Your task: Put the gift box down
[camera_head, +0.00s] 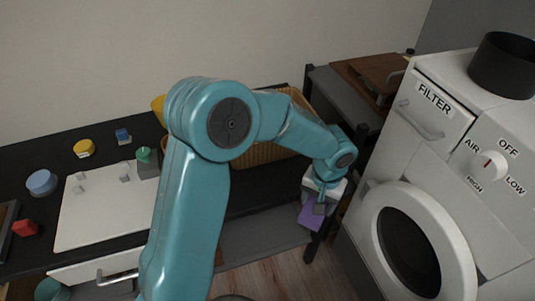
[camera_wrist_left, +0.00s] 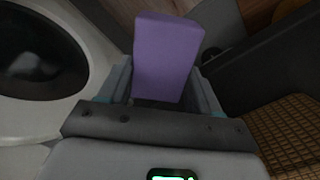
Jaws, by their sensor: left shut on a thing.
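The gift box (camera_head: 311,217) is a plain purple block. My left gripper (camera_head: 321,200) is shut on it, at the far end of the teal arm. The box hangs below the gripper, between the black counter and the white machine, near a dark shelf leg. In the left wrist view the gift box (camera_wrist_left: 167,58) stands out between the two fingers (camera_wrist_left: 160,92) of my left gripper. I see no surface touching the box from below. My right gripper is not in view.
The white machine (camera_head: 421,192) with a round door stands to the right. A wicker basket (camera_head: 262,152) sits on the black counter (camera_head: 254,202), partly behind my arm. A white board (camera_head: 95,220) and several small coloured objects lie at the left. Wooden floor (camera_head: 285,276) shows below.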

